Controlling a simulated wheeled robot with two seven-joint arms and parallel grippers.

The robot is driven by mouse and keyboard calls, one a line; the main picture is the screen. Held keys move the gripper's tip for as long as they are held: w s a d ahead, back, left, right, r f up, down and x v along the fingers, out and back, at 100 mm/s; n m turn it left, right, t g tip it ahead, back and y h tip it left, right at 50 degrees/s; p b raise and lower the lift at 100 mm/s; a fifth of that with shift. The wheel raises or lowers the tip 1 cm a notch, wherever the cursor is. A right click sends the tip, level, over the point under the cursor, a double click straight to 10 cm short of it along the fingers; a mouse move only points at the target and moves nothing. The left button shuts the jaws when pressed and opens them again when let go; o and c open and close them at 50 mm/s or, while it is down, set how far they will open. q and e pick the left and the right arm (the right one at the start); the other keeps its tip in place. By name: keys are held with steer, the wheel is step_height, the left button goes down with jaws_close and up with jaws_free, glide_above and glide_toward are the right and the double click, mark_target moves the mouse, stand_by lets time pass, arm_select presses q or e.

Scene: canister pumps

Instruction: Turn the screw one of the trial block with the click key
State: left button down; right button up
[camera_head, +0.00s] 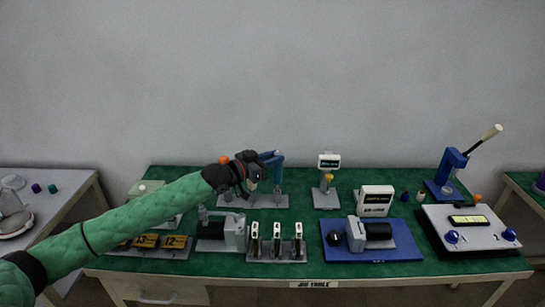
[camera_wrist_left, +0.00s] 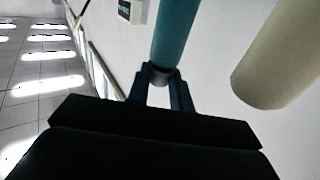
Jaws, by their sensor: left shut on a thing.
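My left gripper (camera_head: 256,172) is above the back left part of the green table, beside a blue upright stand (camera_head: 279,171) on a grey plate. In the left wrist view its fingers (camera_wrist_left: 162,88) are shut on a teal round bar (camera_wrist_left: 175,35) with a grey collar, which looks like the click key. Its far end is out of that view. A grey base with three upright pieces (camera_head: 276,243) stands at the front middle; I cannot tell if this is the trial block. No screw can be made out. My right gripper is not in view.
A grey pump (camera_head: 235,230) and yellow number tags (camera_head: 175,241) are at the front left. A blue lever press (camera_head: 449,170) is at the back right. A pale cylinder (camera_wrist_left: 275,70) shows close in the left wrist view.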

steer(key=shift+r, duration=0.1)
arm_select(q)
steer(key=c, duration=1.2)
jaws_free()
steer(key=shift+o, duration=0.2)
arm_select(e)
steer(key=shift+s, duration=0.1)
arm_select(q)
steer(key=shift+f, duration=0.1)
steer(key=b+v, duration=0.1)
steer(key=v, duration=0.6)
steer(key=shift+s+a+b, duration=0.25)
steer(key=shift+a+b, duration=0.05)
steer(key=shift+b, duration=0.1)
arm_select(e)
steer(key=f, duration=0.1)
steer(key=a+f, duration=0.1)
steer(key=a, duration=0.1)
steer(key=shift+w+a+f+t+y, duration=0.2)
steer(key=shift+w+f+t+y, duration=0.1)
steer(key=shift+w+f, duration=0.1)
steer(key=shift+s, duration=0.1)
